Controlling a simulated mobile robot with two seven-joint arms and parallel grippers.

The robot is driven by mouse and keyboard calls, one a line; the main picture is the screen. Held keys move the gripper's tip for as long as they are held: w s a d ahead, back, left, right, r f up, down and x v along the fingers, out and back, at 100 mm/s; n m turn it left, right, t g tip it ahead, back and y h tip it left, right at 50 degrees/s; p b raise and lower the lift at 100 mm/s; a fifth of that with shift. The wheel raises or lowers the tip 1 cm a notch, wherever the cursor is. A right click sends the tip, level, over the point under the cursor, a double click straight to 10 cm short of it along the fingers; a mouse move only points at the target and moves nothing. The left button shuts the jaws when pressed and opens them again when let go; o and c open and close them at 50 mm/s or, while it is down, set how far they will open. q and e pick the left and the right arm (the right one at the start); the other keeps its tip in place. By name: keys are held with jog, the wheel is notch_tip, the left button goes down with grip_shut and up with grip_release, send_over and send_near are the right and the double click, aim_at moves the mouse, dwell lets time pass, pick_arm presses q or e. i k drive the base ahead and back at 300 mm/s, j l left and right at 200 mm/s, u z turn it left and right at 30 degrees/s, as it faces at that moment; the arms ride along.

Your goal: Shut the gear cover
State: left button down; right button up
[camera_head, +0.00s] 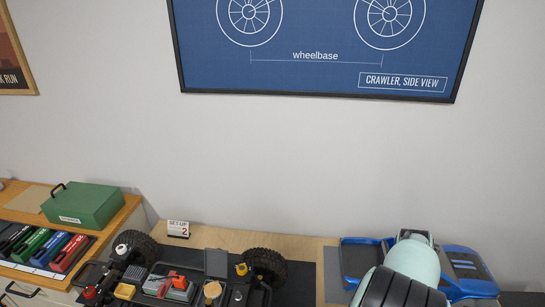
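The RC crawler chassis (138,272) stands on the bench at the bottom of the picture, with large black tyres and its lower part cut off by the frame edge. A flat dark grey panel (216,262) stands up at the chassis middle; it looks like the gear cover raised open, but I cannot be sure. Red, grey and tan parts show in front of it. A mint and black part of my own arm shows at the lower right. Neither of my grippers is in view.
A blue crawler body (462,262) lies at the right, partly hidden behind my arm. A small set-up sign (178,229) stands behind the chassis. At the left, a green box (83,206) and several coloured cases (38,246) sit on a wooden-edged unit. A wall closes the back.

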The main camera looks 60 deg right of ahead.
aim_at(216, 263)
jog(key=j, duration=0.75)
jog(key=i+j, duration=0.15)
jog(key=j, duration=1.3)
jog(key=i, duration=0.05)
